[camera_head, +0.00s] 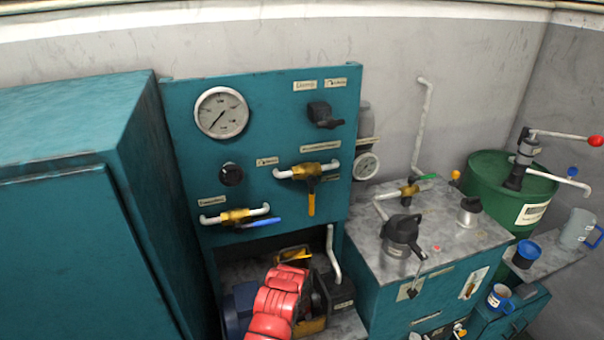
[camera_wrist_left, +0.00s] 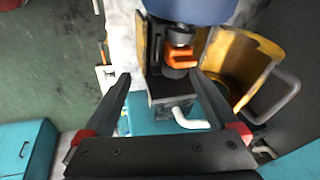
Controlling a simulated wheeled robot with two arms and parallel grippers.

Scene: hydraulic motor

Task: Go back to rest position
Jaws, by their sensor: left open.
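My left gripper (camera_wrist_left: 160,73) shows in the left wrist view with its two dark fingers spread apart and nothing held between the tips. Beyond the fingertips is an orange coupling piece (camera_wrist_left: 181,56) under a blue motor body (camera_wrist_left: 190,10), with a yellow guard (camera_wrist_left: 240,60) curving around it. I cannot tell how far the fingertips are from these parts. In the head view, the blue motor (camera_head: 240,308) sits in the recess below the panel, partly hidden by a red segmented part. My right gripper is in neither view.
A teal gauge panel (camera_head: 260,150) with valves stands above the recess. A teal cabinet (camera_head: 60,200) is close on the left. A grey-topped tank (camera_head: 440,235), a green drum (camera_head: 490,185) and several mugs are on the right. Green floor (camera_wrist_left: 40,60) shows in the wrist view.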

